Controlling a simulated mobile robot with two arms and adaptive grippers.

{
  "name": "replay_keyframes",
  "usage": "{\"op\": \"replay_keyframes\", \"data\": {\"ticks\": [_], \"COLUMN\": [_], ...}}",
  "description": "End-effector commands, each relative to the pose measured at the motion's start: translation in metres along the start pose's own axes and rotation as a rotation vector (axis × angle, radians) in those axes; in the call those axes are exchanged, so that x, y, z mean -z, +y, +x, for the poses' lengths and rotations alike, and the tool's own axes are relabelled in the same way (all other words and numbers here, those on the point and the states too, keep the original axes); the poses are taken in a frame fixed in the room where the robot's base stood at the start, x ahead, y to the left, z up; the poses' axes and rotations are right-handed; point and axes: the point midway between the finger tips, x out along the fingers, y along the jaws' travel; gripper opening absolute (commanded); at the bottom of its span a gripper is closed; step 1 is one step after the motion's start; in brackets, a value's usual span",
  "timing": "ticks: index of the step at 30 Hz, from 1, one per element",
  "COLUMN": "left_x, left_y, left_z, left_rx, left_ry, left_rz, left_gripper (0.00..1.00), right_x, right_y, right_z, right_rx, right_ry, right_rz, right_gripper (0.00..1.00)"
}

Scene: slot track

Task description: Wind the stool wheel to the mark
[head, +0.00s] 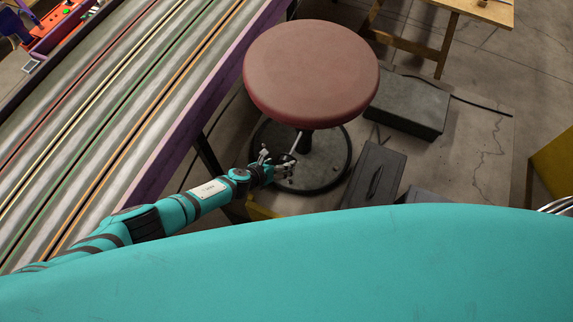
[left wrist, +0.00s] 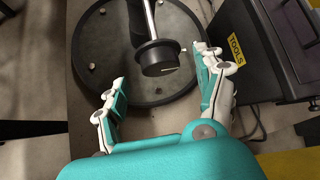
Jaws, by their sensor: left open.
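The stool has a round dull-red seat (head: 312,72) and a dark round base (head: 330,172) on the floor. In the left wrist view a metal rod (left wrist: 150,18) ends in a black round knob (left wrist: 158,58), which seems to be the wheel, above the bolted base disc (left wrist: 92,50). A thin pale line shows low on the knob; I cannot tell if it is the mark. My left gripper (head: 277,160) is under the seat's near edge. In its wrist view the gripper (left wrist: 160,72) is open, with one finger on each side of the knob and gaps between. My right gripper is out of view.
A slot track table (head: 150,90) with a purple edge lies to the left. Dark toolboxes (head: 368,175) and a grey box (head: 408,105) stand right of the stool. A wooden trestle (head: 415,45) is behind. One box bears a yellow TOOLS label (left wrist: 236,48).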

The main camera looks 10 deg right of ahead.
Motion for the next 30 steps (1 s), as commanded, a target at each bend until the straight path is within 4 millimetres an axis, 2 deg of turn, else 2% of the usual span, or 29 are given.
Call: {"op": "replay_keyframes", "data": {"ticks": [1,7,12,21,30], "left_x": [0.004,0.003,0.000,-0.001,-0.001], "left_y": [0.002,0.002,0.001,0.000,0.000], "left_z": [0.017,0.044,0.053,0.053,0.053], "left_rx": [-0.001,-0.001,0.000,0.000,0.000], "left_ry": [-0.002,-0.001,-0.001,-0.001,0.000], "left_rz": [-0.001,0.001,-0.001,-0.001,-0.001], "left_gripper": [0.71,0.71,0.71,0.71,0.33], "right_x": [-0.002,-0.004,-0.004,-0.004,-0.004], "right_y": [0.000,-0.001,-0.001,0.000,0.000], "right_z": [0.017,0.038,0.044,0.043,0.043], "right_rx": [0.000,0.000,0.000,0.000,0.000], "right_ry": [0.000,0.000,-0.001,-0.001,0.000], "right_rz": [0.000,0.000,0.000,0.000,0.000], "right_gripper": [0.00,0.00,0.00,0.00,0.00]}}
